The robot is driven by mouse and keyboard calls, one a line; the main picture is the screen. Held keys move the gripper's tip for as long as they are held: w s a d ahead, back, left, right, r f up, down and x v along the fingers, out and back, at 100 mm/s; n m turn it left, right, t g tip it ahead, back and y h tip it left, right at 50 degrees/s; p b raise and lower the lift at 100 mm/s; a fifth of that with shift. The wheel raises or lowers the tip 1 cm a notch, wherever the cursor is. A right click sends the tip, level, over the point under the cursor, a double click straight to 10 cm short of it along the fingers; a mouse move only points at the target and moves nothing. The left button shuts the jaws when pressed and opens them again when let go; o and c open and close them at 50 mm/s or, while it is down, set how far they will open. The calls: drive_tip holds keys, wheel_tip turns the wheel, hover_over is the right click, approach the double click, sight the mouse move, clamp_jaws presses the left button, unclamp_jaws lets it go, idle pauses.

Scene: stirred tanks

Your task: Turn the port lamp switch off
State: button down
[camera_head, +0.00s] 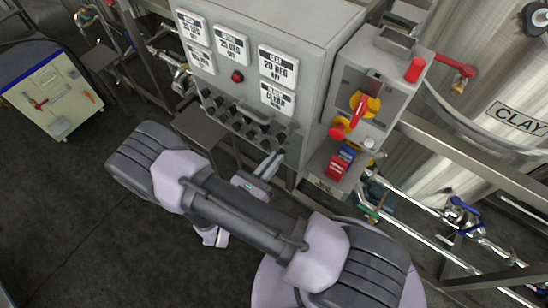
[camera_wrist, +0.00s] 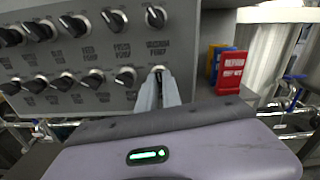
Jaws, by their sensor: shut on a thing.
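A grey control panel carries two rows of black rotary switches with labels; they show in the wrist view. My gripper (camera_wrist: 158,92) is shut on the rightmost switch of the lower row (camera_wrist: 158,69). The fingers cover most of that switch, so its pointer and any label under it are hidden. I cannot read a port lamp label on any switch. In the head view my gripper (camera_head: 272,163) reaches the lower right end of the switch rows, and my arm lies in front.
White display plates (camera_head: 278,65) and a red button (camera_head: 237,76) sit above the switches. A box with a red and yellow switch (camera_head: 350,118) is to the right, with red, blue and yellow tags (camera_wrist: 231,72) below. Pipes and a steel tank (camera_head: 500,90) stand further right.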

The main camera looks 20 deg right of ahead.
drive_tip(key=shift+n+p, duration=0.4)
drive_tip(key=shift+n, duration=1.6)
drive_tip(key=c, duration=1.5)
unclamp_jaws()
drive_tip(key=p+v, duration=0.1)
drive_tip(key=v, duration=1.6)
drive_tip(key=shift+s+a+p, duration=0.15)
drive_tip(key=shift+p, duration=0.25)
drive_tip(key=shift+r, duration=0.1)
